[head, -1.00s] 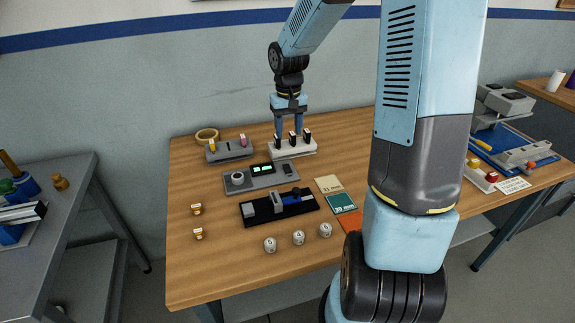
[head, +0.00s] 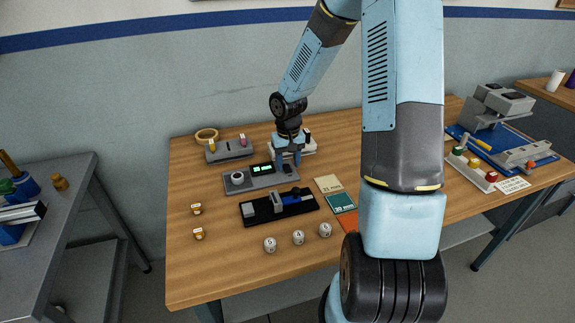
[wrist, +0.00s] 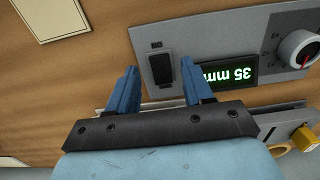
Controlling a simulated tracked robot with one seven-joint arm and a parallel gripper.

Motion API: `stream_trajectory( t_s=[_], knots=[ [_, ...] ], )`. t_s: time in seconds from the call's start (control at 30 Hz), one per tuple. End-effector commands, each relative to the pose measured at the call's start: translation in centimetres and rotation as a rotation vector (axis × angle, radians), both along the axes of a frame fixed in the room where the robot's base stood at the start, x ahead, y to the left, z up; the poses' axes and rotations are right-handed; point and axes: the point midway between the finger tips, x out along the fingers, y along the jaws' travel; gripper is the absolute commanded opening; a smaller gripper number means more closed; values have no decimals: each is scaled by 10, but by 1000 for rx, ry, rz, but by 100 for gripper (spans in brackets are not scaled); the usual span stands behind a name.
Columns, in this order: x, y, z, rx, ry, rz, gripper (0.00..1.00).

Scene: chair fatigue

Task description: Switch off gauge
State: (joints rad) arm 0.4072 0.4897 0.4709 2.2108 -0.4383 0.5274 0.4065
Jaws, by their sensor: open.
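The gauge is a flat grey box (head: 258,185) on the wooden table, with a round knob (head: 237,178) at its left and a lit green display (head: 262,168). In the wrist view the display (wrist: 229,73) reads "35 mm" upside down. The gauge's black rocker switch (wrist: 160,68) lies at the other end of the panel. My gripper (head: 288,164) points down over the switch end of the gauge. In the wrist view my gripper (wrist: 157,72) is open and empty, its two blue fingers on either side of the switch. Whether the fingertips touch the panel cannot be told.
A white block with black levers (head: 308,147) stands close behind my gripper. A black fixture with a blue part (head: 262,212) lies in front of the gauge. Cards (head: 328,184) lie to the right, and several numbered white pieces (head: 298,237) stand near the front edge.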

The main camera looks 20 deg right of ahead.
Motion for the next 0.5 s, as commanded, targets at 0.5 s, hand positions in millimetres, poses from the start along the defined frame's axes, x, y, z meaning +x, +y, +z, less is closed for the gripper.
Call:
stream_trajectory(
  t_s=[0.5],
  knots=[
    [0,0,-13,0,0,1,49]
  ],
)
